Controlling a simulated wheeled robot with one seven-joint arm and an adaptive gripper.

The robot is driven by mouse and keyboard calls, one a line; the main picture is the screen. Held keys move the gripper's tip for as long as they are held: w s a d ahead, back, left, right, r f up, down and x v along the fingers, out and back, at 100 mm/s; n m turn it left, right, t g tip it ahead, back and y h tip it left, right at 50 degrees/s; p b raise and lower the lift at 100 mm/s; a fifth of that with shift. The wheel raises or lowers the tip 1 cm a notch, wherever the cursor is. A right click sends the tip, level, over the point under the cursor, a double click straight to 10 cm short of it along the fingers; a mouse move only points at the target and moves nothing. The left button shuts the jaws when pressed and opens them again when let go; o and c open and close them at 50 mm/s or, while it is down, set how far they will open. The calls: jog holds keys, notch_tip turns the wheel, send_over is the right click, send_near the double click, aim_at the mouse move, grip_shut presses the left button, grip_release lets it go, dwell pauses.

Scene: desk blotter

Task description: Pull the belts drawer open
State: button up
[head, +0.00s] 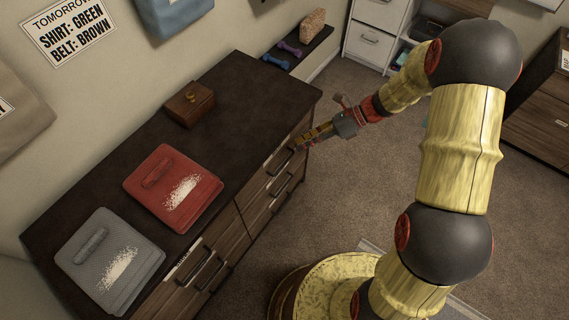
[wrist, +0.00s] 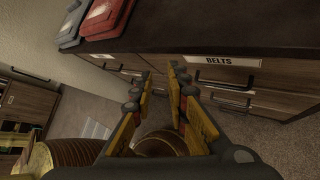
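The belts drawer is in the dark wooden dresser, marked by a white BELTS label (wrist: 232,60) in the wrist view. A dark bar handle (wrist: 230,86) shows below that label. In the head view, the right-hand upper drawer handle (head: 280,161) is close to my fingertips. My gripper (head: 298,145) reaches the dresser's front near its right end. In the wrist view, my gripper (wrist: 160,72) has its fingers spread with nothing between them. The label and handle lie right of the fingers there. The drawer looks shut. Contact with the handle cannot be told.
On the dresser top (head: 237,105) are a red folded shirt (head: 160,182), a grey folded shirt (head: 95,255) and a small wooden box (head: 190,104). More drawers are below and to the left. Blue dumbbells (head: 276,61) lie beyond the dresser. Carpet (head: 355,200) is open in front.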

jog(key=w+f+m+t+y, duration=0.2)
jog(key=w+f+m+y, duration=0.15)
jog(key=f+m, duration=0.6)
jog(key=m+t, duration=0.4)
jog(key=m, duration=0.3)
send_near(285, 163)
jog(key=a+f, duration=0.1)
jog(key=a, duration=0.1)
jog(key=shift+n+y, duration=0.25)
jog(key=shift+y, duration=0.1)
jog(key=shift+w+f+b+x, duration=0.1)
jog(key=shift+b+x, duration=0.4)
jog(key=shift+x, duration=1.5)
jog(key=shift+w+f+b+x, duration=0.15)
jog(key=shift+b+x, duration=0.35)
jog(key=shift+x, duration=1.55)
jog(key=shift+d, duration=0.15)
grip_shut()
